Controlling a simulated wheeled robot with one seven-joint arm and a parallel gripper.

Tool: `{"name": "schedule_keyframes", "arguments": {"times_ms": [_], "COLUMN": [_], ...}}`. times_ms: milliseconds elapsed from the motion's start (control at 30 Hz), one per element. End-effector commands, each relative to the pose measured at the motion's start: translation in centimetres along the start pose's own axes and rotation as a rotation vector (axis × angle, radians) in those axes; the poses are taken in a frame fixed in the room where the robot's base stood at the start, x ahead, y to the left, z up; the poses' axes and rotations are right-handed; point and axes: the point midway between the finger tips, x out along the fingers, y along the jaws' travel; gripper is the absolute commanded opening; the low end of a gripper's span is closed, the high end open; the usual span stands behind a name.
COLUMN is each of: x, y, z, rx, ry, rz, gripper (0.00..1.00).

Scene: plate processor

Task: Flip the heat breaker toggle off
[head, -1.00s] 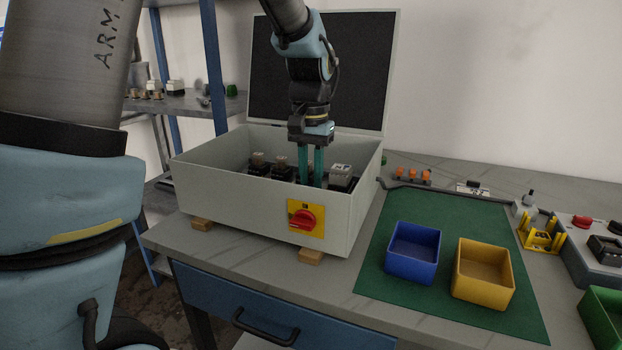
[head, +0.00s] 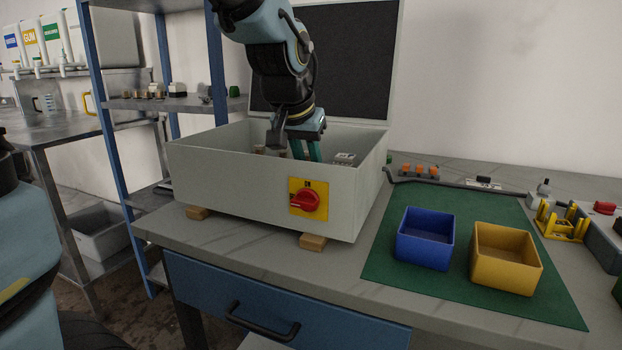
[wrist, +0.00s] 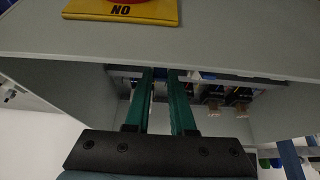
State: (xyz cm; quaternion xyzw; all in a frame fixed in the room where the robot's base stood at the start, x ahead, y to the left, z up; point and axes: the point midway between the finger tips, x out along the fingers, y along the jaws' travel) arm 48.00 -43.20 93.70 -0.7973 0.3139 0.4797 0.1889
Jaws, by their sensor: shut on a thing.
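An open grey electrical box (head: 230,190) stands on the bench, with a red rotary switch on a yellow plate (head: 309,198) on its front. My gripper (head: 308,158) reaches down into the box, tilted, with its teal fingers behind the front wall. In the wrist view my gripper (wrist: 166,74) has its fingertips close together at the row of devices, shut on a small part there. I take it as the heat breaker toggle, but the part itself is hidden. A light grey device (head: 344,158) stands right of the fingers. Brown-topped devices (wrist: 216,100) show beside them in the wrist view.
The box walls surround my gripper closely, and the raised lid (head: 350,60) stands behind it. A blue bin (head: 425,252) and a yellow bin (head: 505,276) stand on the green mat (head: 385,262) to the right. Shelves (head: 150,103) stand at the left.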

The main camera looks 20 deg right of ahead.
Motion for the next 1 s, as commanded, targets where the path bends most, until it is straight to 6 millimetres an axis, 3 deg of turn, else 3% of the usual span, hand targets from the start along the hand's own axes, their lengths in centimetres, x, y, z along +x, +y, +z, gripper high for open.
{"name": "schedule_keyframes", "arguments": {"times_ms": [567,600,833,1000], "x": [-0.09,-0.08,-0.06,-0.05], "y": [0.0,0.0,0.0,0.0], "z": [0.06,0.05,0.1,0.12], "rx": [0.0,0.0,0.0,0.0], "ry": [0.042,0.042,0.041,0.04], "rz": [0.0,0.0,0.0,0.0], "gripper": [0.0,0.26,0.52,0.53]}}
